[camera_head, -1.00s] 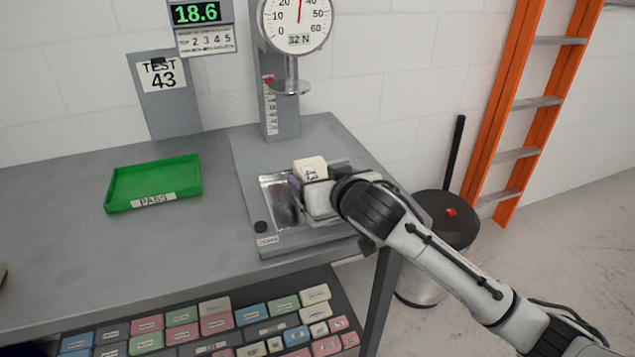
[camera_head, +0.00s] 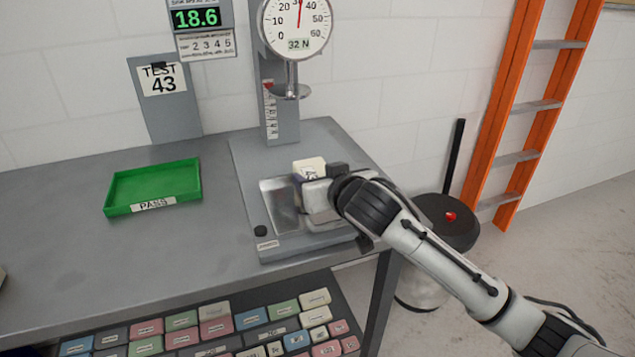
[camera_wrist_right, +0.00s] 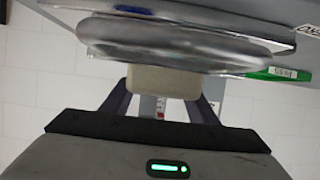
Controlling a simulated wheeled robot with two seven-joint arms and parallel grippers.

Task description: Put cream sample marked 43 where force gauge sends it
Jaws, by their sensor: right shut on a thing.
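In the right wrist view the sample (camera_wrist_right: 162,81) sits between my fingers (camera_wrist_right: 160,103). The force gauge (camera_head: 296,25) stands behind, its dial showing 32 N, with a round presser (camera_head: 291,91) above the plate. A green tray (camera_head: 153,206) labelled PASS lies left of the stand. My left gripper is not in view.
A sign (camera_head: 164,85) reads TEST 43, and a display (camera_head: 196,18) shows 18.6. Several coloured blocks fill a shelf (camera_head: 345,318) under the bench. A lidded bin (camera_head: 449,222) and an orange ladder (camera_head: 513,100) stand right. The bench (camera_head: 70,235) is mostly clear.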

